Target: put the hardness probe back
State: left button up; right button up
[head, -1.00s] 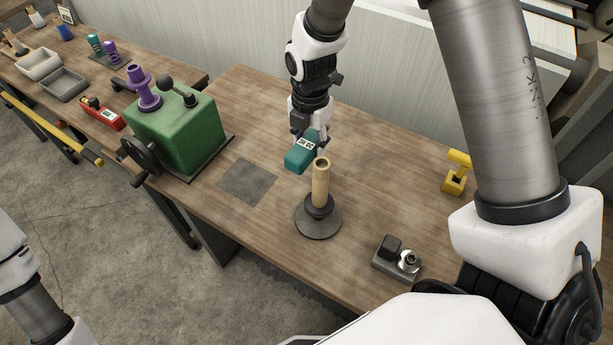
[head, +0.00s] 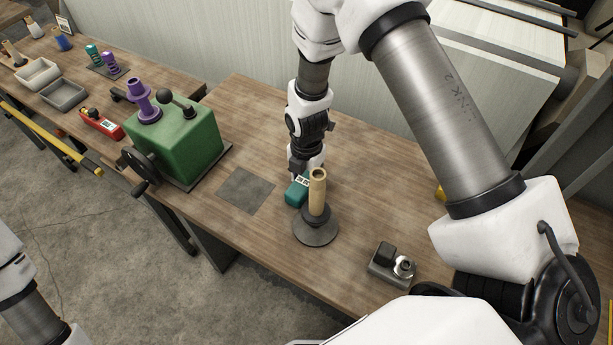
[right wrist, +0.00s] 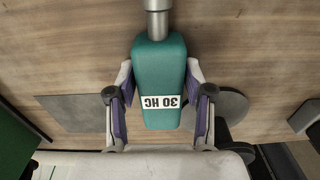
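The hardness probe (head: 296,191) is a teal block with a white label. In the right wrist view the probe (right wrist: 160,80) shows "30 HC" upside down and a metal shaft at its far end. My right gripper (head: 302,176) is shut on it, with a purple-padded finger along each side in the right wrist view (right wrist: 160,72). The probe is low over the bench, just behind and left of the upright tan tube; whether it touches the wood I cannot tell. The tube hides part of it. My left gripper is out of view.
The tan tube (head: 317,192) stands on a round dark base (head: 316,232). A dark grey square (head: 246,190) lies left of it. A green machine (head: 180,145) stands further left. A small grey block with a metal ring (head: 391,265) sits front right. Bench (head: 360,190) right of the tube is clear.

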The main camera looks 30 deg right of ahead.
aim_at(307, 176)
jog(key=shift+o, duration=0.4)
notch_tip(307, 176, up, 8)
jog(key=shift+f+b, duration=0.25)
jog(key=shift+b, duration=1)
jog(key=shift+s+r, duration=0.1)
jog(key=shift+r, duration=0.1)
